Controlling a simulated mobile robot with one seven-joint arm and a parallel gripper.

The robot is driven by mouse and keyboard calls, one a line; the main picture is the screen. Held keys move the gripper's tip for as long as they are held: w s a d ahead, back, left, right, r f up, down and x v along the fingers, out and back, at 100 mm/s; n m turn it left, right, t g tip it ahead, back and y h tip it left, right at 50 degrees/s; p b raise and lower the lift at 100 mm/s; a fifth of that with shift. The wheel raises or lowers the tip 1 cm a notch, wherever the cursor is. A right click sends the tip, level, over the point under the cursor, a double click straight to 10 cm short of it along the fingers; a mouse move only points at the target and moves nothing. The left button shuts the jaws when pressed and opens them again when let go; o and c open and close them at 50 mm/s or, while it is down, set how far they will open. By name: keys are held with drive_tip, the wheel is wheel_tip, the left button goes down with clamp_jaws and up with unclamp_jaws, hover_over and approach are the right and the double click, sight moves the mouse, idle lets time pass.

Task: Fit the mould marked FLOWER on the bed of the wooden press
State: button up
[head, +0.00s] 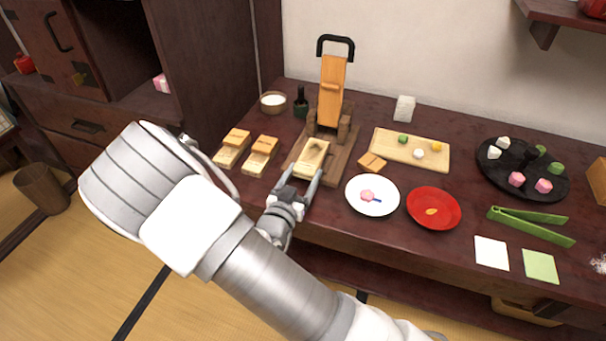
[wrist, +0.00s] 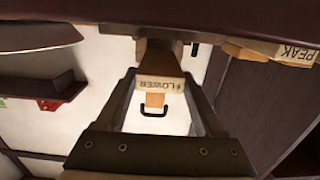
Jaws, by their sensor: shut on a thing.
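The mould marked FLOWER (wrist: 160,84) is a pale wooden block, its label facing the wrist camera. In the head view the mould (head: 313,155) has its hollow face up. My gripper (head: 303,172) is shut on its near end, one finger on each side; the fingers also show in the wrist view (wrist: 161,72). The wooden press (head: 331,95) stands behind, its orange lever upright with a black handle. The mould is over the press bed (head: 341,163), lined up lengthwise with it. I cannot tell whether it touches the bed.
A small wooden piece (head: 371,162) lies right of the bed. A white plate (head: 372,207), red plate (head: 434,222) and wooden board (head: 440,160) are farther right.

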sight(303, 192)
drive_tip(key=shift+f+b, duration=1.3)
drive_tip(key=shift+f, duration=0.25)
drive_tip(key=o, duration=1.1)
drive_tip(key=shift+o, duration=0.2)
drive_tip(key=p+v, duration=0.2)
drive_tip(key=v, duration=1.5)
drive_tip(key=shift+s+p, duration=0.25)
drive_tip(key=shift+p, duration=0.1)
drive_tip(key=shift+a, duration=0.1)
